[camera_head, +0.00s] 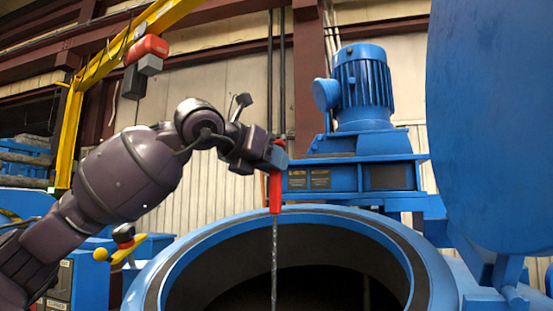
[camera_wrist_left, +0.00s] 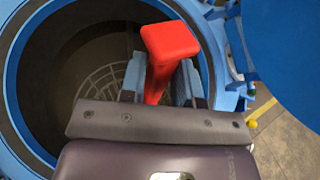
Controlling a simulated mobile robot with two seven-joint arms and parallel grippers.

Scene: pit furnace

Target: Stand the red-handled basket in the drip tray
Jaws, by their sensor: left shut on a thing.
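My left gripper (camera_head: 274,160) is shut on the red handle (camera_head: 275,192) above the round furnace mouth. A thin grey rod (camera_head: 274,262) hangs straight down from the handle into the opening. In the left wrist view the red handle (camera_wrist_left: 168,42) stands between the blue fingers of my left gripper (camera_wrist_left: 158,82). A pale round grid (camera_wrist_left: 108,92) shows down inside the furnace; I cannot tell whether it is the basket or a floor grate. The basket body is otherwise hidden in the head view. No drip tray can be made out. My right gripper is out of view.
The blue furnace rim (camera_head: 180,262) surrounds the dark opening. A big blue round lid (camera_head: 490,120) stands raised at the right. A blue motor (camera_head: 362,85) is behind the rim. A yellow hoist frame (camera_head: 100,68) with a red-and-grey block (camera_head: 148,55) is at upper left.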

